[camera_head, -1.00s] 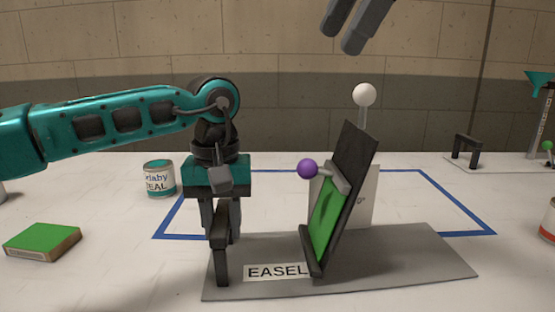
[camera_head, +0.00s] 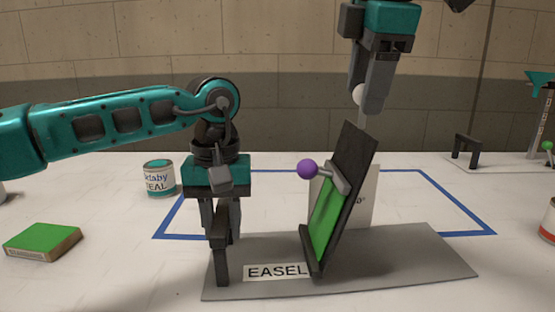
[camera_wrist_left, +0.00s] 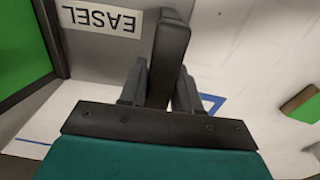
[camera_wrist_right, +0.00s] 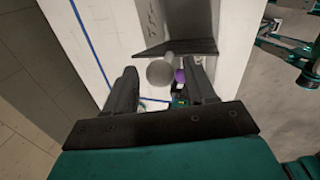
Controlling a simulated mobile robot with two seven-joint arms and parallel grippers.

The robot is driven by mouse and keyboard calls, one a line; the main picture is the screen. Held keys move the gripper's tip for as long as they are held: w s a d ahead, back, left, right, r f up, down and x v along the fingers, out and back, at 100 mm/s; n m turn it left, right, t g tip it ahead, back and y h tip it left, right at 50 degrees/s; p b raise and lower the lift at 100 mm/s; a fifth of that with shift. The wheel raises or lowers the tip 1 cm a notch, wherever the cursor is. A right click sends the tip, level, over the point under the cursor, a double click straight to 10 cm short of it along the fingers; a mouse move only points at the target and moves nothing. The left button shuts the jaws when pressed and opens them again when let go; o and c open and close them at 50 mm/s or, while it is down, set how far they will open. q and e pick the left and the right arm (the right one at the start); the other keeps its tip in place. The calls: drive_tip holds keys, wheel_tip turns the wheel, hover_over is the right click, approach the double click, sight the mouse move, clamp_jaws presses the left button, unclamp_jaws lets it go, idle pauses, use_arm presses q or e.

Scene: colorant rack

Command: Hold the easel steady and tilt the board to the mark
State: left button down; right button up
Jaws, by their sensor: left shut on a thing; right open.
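The easel has a grey base plate (camera_head: 420,262) with an "EASEL" label (camera_head: 277,271) and a dark tilted board (camera_head: 352,160) with a green panel (camera_head: 325,222). A purple ball (camera_head: 307,169) sits on a short grey bar at the board. A white ball (camera_head: 357,95) tops a pale post behind the board, partly hidden by my right gripper. My left gripper (camera_head: 221,218) is shut on the easel's black handle (camera_wrist_left: 171,50) at the base's left end. My right gripper (camera_head: 371,108) is open, pointing down beside the white ball; the ball shows between its fingers in the right wrist view (camera_wrist_right: 160,73).
A white card (camera_head: 367,210) with partly hidden print stands behind the board. Blue lines mark a rectangle on the white table. A teal can (camera_head: 159,178) and a green-topped block (camera_head: 42,242) stand left. A dark bracket (camera_head: 467,151) stands back right.

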drive_tip(key=shift+x, duration=1)
drive_tip(key=shift+c, duration=0.3)
clamp_jaws()
drive_tip(key=shift+d, duration=0.1)
use_arm(q)
drive_tip(key=shift+a, duration=0.1)
use_arm(e)
drive_tip(key=shift+w+d+f, duration=0.1)
drive_tip(key=shift+d, duration=0.45)
drive_tip(key=shift+d+f, duration=0.15)
drive_tip(key=shift+d, duration=0.45)
drive_tip(key=shift+w+d+f, duration=0.1)
drive_tip(key=shift+d+f, duration=0.05)
drive_tip(key=shift+d, duration=0.3)
drive_tip(key=shift+d+f, duration=0.2)
drive_tip(key=shift+d, duration=0.25)
